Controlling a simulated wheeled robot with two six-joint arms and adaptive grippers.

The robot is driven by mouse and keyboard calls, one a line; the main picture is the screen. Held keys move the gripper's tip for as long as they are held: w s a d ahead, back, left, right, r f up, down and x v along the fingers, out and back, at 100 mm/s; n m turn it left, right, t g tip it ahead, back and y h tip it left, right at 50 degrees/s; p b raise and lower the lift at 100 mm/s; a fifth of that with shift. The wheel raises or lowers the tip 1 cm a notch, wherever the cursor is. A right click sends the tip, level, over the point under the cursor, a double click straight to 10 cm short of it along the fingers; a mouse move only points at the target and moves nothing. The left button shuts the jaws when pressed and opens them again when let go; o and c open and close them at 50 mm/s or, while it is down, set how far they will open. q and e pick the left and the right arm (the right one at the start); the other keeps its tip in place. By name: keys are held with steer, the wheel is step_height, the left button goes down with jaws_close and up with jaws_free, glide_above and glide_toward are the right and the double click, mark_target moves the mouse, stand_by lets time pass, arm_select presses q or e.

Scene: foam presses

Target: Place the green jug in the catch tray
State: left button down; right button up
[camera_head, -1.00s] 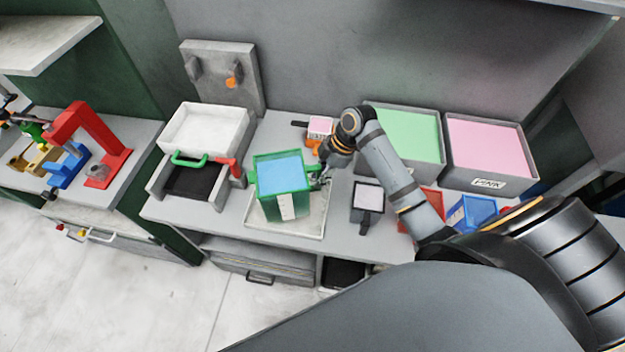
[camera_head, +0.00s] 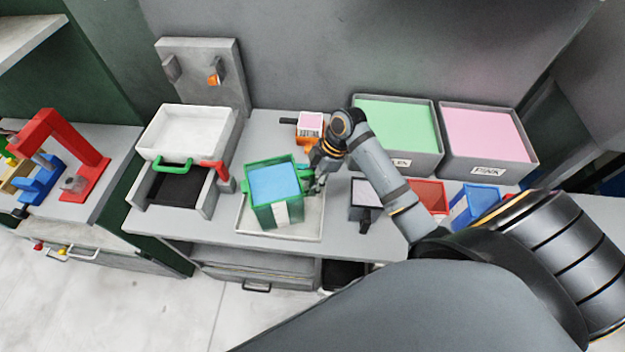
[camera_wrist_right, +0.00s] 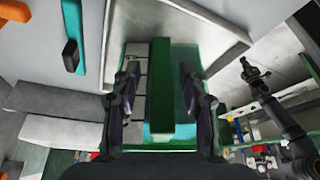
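The green jug (camera_head: 274,192) with light-blue contents stands upright, slightly turned, within the rim of the pale catch tray (camera_head: 313,228). A white label is on its front. My right gripper (camera_head: 316,183) is at the jug's right side, by its handle. In the right wrist view, its fingers (camera_wrist_right: 158,82) stand on either side of the green handle (camera_wrist_right: 161,100), with a visible gap on both sides. The jug's base contact is partly hidden. A dark jointed part in the right wrist view (camera_wrist_right: 252,75) looks like my left gripper; its fingers are too small to judge.
A white tray (camera_head: 190,130) and a black-floored holder with a green handle (camera_head: 172,163) stand left. A barcoded pink block (camera_head: 309,124) is behind my gripper. Green (camera_head: 398,124) and pink (camera_head: 485,134) foam bins, red (camera_head: 430,193) and blue (camera_head: 473,203) bins are right.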

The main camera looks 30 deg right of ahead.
steer(key=shift+r, duration=0.2)
steer(key=shift+d+r, duration=0.25)
steer(key=shift+r, duration=0.05)
arm_select(q)
steer(key=shift+w+f+b, duration=0.9)
steer(key=shift+f+b, duration=0.15)
steer(key=shift+b, duration=0.05)
arm_select(e)
steer(key=v, duration=1.1)
steer(key=shift+r, duration=0.15)
steer(key=shift+s, duration=0.1)
